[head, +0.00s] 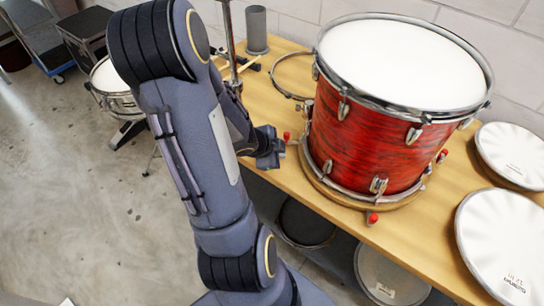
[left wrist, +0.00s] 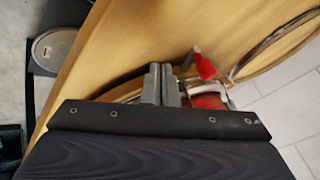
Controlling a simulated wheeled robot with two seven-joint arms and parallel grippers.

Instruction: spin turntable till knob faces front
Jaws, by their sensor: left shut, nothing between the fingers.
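A round wooden turntable (head: 345,197) sits on the bench under a large red drum (head: 365,140) with a white head. A red knob (head: 372,217) shows low at the turntable's near edge. Another red knob (head: 287,135) stands at the drum's left side, and a third (head: 441,157) at its right side. My left gripper (head: 279,148) is shut and empty, just left of the drum and beside the left knob. In the left wrist view its closed fingers (left wrist: 167,72) are near the turntable's curved edge, with a red knob (left wrist: 204,66) to their right. My right gripper is not in view.
Loose drum heads (head: 508,240) lie on the bench at the right. A metal hoop (head: 290,77) and a grey cylinder (head: 257,30) are behind my left arm. More round heads rest on a shelf below the bench. A snare drum (head: 112,88) stands at the left.

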